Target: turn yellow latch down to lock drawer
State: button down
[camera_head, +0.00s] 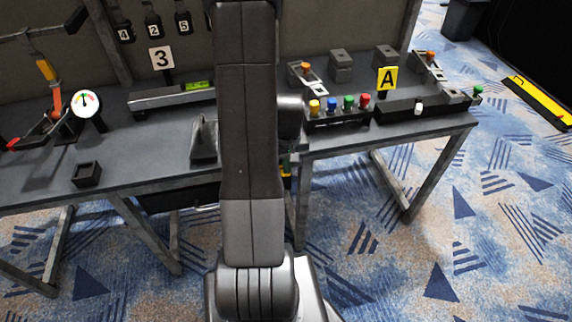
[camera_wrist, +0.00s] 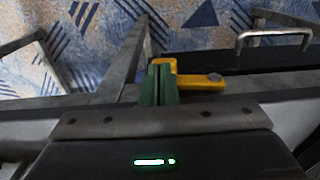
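The yellow latch (camera_wrist: 205,84) is in the middle of the wrist view. Its arm lies sideways, with a round bolt at its right end and a bend at its left end. My gripper (camera_wrist: 160,72) has its two green fingers close together, with only a thin dark gap between them. The fingers are right against the bent end of the latch in the picture; whether they touch it I cannot tell. In the head view a small bit of the yellow latch (camera_head: 287,182) shows beside my arm. The drawer (camera_head: 180,197) is under the table and looks closed; its metal handle (camera_wrist: 275,37) is at upper right in the wrist view.
The grey table (camera_head: 130,150) holds a dial gauge (camera_head: 87,103), a small black box (camera_head: 87,174) and a row of coloured buttons (camera_head: 340,106). Metal table legs (camera_head: 145,235) stand on either side of the drawer. My arm hides the middle of the head view.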

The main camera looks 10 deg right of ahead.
jog(key=shift+d+f+b, duration=0.15)
jog(key=shift+f+b, duration=0.35)
jog(key=shift+f, duration=0.05)
jog(key=shift+d+f+b, duration=0.15)
jog(key=shift+f+b, duration=0.35)
jog(key=shift+f, duration=0.05)
jog(key=shift+f+b, duration=0.75)
jog(key=shift+r, duration=0.15)
jog(key=shift+r+p, duration=0.55)
jog(key=shift+r, duration=0.15)
